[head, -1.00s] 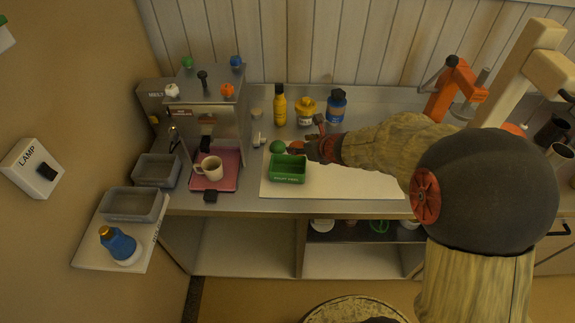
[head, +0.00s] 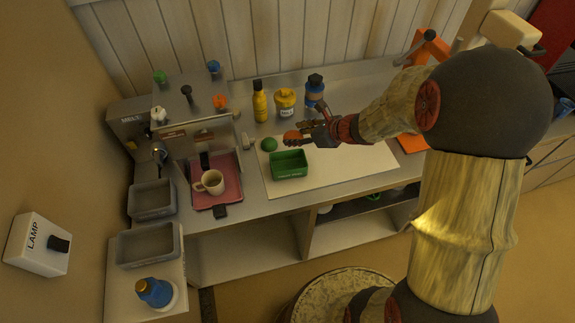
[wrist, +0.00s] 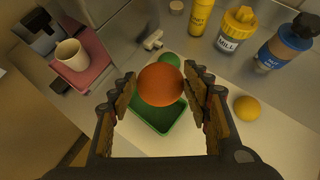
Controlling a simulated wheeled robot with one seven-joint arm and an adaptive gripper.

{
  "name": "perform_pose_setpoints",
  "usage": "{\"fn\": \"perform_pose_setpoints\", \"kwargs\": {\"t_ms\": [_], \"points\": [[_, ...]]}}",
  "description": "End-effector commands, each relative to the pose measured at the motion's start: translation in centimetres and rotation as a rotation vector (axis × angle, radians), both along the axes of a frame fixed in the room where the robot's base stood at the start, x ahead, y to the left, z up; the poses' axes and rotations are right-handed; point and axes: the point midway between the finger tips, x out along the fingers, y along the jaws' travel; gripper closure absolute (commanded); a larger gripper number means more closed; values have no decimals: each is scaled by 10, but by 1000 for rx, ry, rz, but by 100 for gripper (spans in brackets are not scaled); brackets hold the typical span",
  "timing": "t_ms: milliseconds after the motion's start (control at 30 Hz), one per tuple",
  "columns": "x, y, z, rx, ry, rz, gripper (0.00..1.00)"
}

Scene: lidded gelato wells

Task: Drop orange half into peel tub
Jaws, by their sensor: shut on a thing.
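My gripper (wrist: 161,88) is shut on the orange half (wrist: 161,85), which shows as a round orange shape between the two fingers. In the head view, my gripper (head: 305,134) and the orange half (head: 291,138) are just behind the green tub (head: 289,172). The tub stands on the white board, with a label on its front too small to read surely. In the wrist view, the green tub (wrist: 160,129) shows below and behind the orange half, which hides part of its inside. The orange half appears above the tub, apart from it; the exact height is unclear.
A green round fruit (head: 269,144) sits by the tub's back left corner. A yellow round fruit (wrist: 247,108) lies on the right in the wrist view. Several bottles stand behind, including a yellow one (head: 260,102). A mug (head: 209,182) stands on a pink tray at left.

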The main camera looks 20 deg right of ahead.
Motion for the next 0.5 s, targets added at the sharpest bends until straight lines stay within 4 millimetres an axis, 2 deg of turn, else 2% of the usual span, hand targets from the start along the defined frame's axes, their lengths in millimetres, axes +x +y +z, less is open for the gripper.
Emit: {"fn": "perform_pose_setpoints", "kwargs": {"t_ms": [167, 500], "points": [[0, 0, -13, 1, 0, 1, 71], [0, 0, -50, 0, 0, 0, 71]]}}
